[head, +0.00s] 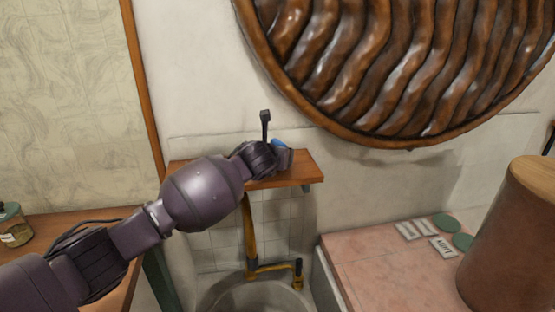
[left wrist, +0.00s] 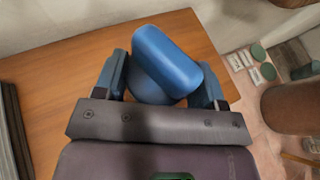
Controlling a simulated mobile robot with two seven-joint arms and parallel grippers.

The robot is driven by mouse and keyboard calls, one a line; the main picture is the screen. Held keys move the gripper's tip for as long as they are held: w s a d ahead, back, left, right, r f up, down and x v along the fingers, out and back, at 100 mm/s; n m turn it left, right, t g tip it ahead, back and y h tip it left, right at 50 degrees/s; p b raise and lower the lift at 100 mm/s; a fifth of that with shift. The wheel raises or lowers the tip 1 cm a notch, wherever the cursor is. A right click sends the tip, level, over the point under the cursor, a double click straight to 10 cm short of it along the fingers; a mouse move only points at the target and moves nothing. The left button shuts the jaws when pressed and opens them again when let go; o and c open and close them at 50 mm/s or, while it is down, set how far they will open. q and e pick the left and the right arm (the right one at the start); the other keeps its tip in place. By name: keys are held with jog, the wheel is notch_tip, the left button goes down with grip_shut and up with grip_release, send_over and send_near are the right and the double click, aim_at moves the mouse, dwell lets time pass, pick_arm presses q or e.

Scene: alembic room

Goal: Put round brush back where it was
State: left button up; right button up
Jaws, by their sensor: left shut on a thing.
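My left gripper (head: 275,152) is over the small wooden shelf (head: 306,171) on the wall. In the left wrist view, the fingers of my left gripper (left wrist: 161,76) are on both sides of a smooth blue rounded thing (left wrist: 168,58), which I take to be the round brush; it is tilted, and its lower part is hidden. In the head view only a small blue patch (head: 279,144) shows at the gripper. I cannot tell whether the brush touches the shelf. My right gripper is not in view.
A basin (head: 215,290) and a yellow pipe (head: 250,222) are below the shelf. A large brown ribbed disc (head: 400,70) hangs above right. A brown cylinder (head: 510,240) stands on the pink counter (head: 380,262). A jar (head: 14,225) is at left. The shelf's right end is bare.

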pick_arm(q)
jog(key=shift+f, duration=0.6)
jog(key=o, duration=1)
jog(key=shift+o, duration=0.2)
jog(key=shift+s+a+r, duration=0.15)
jog(key=shift+s+r, duration=0.25)
jog(key=shift+s, duration=0.1)
jog(key=p+v, duration=0.3)
jog(key=v, duration=0.8)
jog(key=shift+f, duration=0.2)
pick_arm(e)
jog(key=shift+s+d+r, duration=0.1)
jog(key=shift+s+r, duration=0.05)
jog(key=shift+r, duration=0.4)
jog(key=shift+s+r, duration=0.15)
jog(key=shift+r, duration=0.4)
